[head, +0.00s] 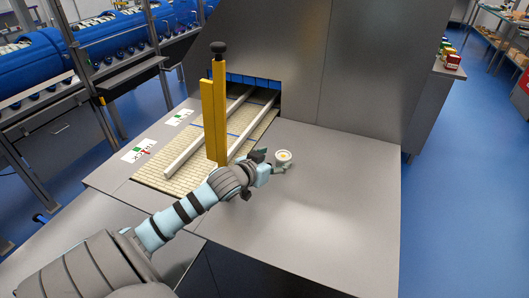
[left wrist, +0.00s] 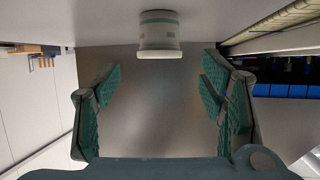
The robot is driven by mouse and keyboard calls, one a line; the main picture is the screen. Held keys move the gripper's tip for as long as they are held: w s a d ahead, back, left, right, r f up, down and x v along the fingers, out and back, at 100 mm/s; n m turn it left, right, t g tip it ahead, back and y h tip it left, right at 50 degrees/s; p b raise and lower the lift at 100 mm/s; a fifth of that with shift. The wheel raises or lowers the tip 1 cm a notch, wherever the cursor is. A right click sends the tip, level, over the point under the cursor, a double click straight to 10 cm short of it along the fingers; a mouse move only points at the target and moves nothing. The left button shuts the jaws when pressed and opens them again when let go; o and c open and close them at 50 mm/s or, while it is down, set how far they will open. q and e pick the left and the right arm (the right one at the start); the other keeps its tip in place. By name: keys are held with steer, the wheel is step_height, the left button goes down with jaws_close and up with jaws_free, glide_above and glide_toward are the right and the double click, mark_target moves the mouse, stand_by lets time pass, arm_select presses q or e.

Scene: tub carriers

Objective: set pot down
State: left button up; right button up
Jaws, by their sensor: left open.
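A small pale pot (head: 283,156) with a yellowish inside stands upright on the grey metal table, right of the slatted belt. My left gripper (head: 275,162) is low over the table just in front of it, its fingers open. In the left wrist view the scene appears upside down, and the pot (left wrist: 160,35) is at the top centre. The spread green fingers (left wrist: 161,80) lie either side of its line, with the pot beyond the fingertips and nothing between them. My right gripper is not in view.
The slatted belt (head: 150,182) with two pale rails runs left of the pot into an opening with blue flaps (head: 250,82). A yellow post (head: 215,125) with a black knob stands over it. The metal table (head: 330,210) is clear to the right and front.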

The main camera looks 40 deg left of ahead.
arm_select(q)
steer(key=p+v, duration=0.1)
steer(key=v, duration=0.5)
steer(key=shift+r+p, duration=0.2)
steer(key=shift+p, duration=0.1)
steer(key=shift+s+d+r, duration=0.1)
steer(key=shift+s+d, duration=0.05)
steer(key=shift+s, duration=0.35)
